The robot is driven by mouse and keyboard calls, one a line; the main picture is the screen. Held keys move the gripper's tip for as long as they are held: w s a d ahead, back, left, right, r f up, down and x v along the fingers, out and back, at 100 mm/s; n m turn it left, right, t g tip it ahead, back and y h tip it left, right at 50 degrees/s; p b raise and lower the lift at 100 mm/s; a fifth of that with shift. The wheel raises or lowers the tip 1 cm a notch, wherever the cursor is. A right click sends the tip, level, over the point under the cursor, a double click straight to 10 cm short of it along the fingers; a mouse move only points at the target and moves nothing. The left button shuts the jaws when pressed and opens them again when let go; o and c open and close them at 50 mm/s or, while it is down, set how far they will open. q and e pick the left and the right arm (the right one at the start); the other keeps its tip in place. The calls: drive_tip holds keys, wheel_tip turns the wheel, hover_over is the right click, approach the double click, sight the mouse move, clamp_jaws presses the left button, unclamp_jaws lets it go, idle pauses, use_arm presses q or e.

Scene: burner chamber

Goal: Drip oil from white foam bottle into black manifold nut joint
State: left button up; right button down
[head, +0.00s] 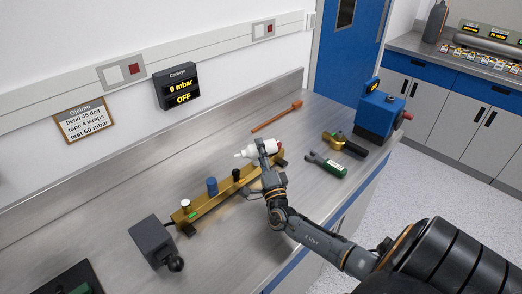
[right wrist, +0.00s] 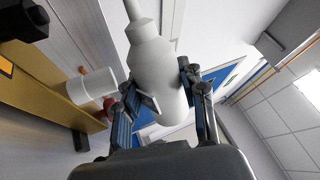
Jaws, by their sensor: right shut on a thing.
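My right gripper (head: 264,158) is shut on the white bottle (head: 255,150) and holds it tilted nearly flat above the far part of the brass manifold (head: 203,207). Its thin nozzle points left. The right wrist view shows the bottle (right wrist: 158,75) between both fingers, nozzle upward in that picture. A black joint (head: 236,174) stands on the manifold below and left of the nozzle, apart from it. A blue joint (head: 212,187) and a white-topped joint (head: 186,204) stand further left. No oil drop can be made out. My left gripper is not in view.
A grey block with a black knob (head: 152,241) stands at the near left. An orange-handled tool (head: 277,116) lies behind. A green-handled tool (head: 327,164), a brass-and-black tool (head: 344,143) and a blue machine (head: 379,116) are on the right. Bare bench lies in front of the manifold.

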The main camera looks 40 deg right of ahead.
drive_tip(key=shift+r+n+y+p, duration=0.45)
drive_tip(key=shift+r+n, duration=0.15)
drive_tip(key=shift+n, duration=0.4)
drive_tip(key=shift+a+r+n+y+p, duration=0.15)
drive_tip(key=shift+r+n+y+p, duration=0.2)
drive_tip(key=shift+n+p, duration=0.25)
drive_tip(key=shift+w, duration=0.1)
drive_tip(key=shift+f, duration=0.1)
idle(0.9)
